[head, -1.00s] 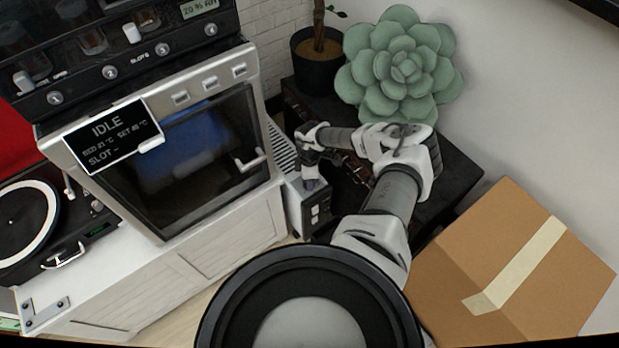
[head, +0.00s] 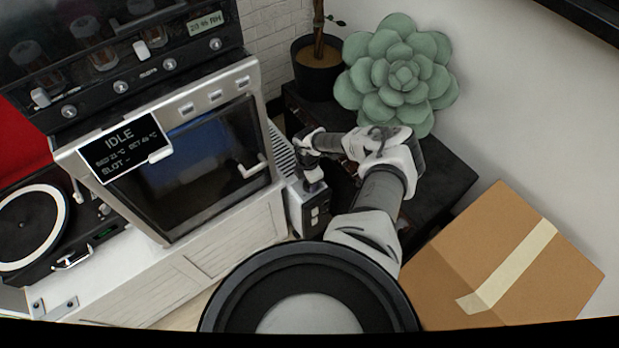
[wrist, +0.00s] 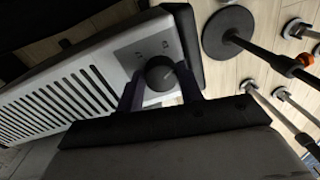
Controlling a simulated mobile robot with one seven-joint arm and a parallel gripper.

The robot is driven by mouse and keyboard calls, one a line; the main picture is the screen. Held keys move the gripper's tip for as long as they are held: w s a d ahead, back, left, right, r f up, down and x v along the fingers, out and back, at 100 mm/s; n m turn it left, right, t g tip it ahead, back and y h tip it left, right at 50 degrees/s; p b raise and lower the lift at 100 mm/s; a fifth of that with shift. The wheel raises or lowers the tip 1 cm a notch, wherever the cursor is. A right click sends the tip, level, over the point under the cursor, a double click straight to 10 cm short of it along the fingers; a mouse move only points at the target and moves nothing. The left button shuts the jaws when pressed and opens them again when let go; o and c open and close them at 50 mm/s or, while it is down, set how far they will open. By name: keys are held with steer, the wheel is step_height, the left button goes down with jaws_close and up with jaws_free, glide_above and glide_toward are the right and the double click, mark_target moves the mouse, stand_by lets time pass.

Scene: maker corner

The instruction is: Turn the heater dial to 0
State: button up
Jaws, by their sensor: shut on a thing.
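The heater (head: 309,207) is a pale, narrow unit with slatted fins, standing between the oven cabinet and the dark low table. In the wrist view its slatted top (wrist: 60,100) runs to the left, and the round dark dial (wrist: 160,73) sits on its end panel beside small markings too small to read. My gripper (wrist: 161,88) is shut on the dial, with one finger on each side of it. In the head view my gripper (head: 312,178) is over the end of the heater and hides the dial. The dial's setting cannot be read.
An oven-like machine with an IDLE screen (head: 125,150) stands left of the heater. A dark low table (head: 450,180) with a large succulent (head: 398,75) is behind my arm. A cardboard box (head: 505,265) is at right. Weight-like stands (wrist: 228,32) are on the floor.

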steer(key=n+p, duration=0.2)
steer(key=n, duration=0.2)
steer(key=shift+a+r+n+p, duration=0.1)
steer(key=shift+r+n+p, duration=0.05)
steer(key=shift+n+p, duration=0.15)
steer(key=n+p, duration=0.2)
steer(key=n, duration=0.1)
steer(key=shift+n, duration=0.4)
steer(key=n+p, duration=0.1)
steer(key=n, duration=0.2)
steer(key=shift+s+a+n+t, duration=0.1)
steer(key=shift+n+t, duration=0.2)
steer(key=n+p, duration=0.1)
steer(key=n, duration=0.2)
steer(key=shift+n, duration=0.3)
steer(key=n+p, duration=0.1)
steer(key=n, duration=0.2)
steer(key=shift+n, duration=0.3)
steer(key=n, duration=0.3)
steer(key=shift+s+f+n, duration=0.15)
steer(key=shift+f+n, duration=0.05)
steer(key=shift+n, duration=0.1)
steer(key=n, duration=0.4)
steer(key=shift+t, duration=0.3)
steer(key=shift+s+n+b, duration=0.1)
steer(key=shift+n+b, duration=0.45)
steer(key=shift+n, duration=1.25)
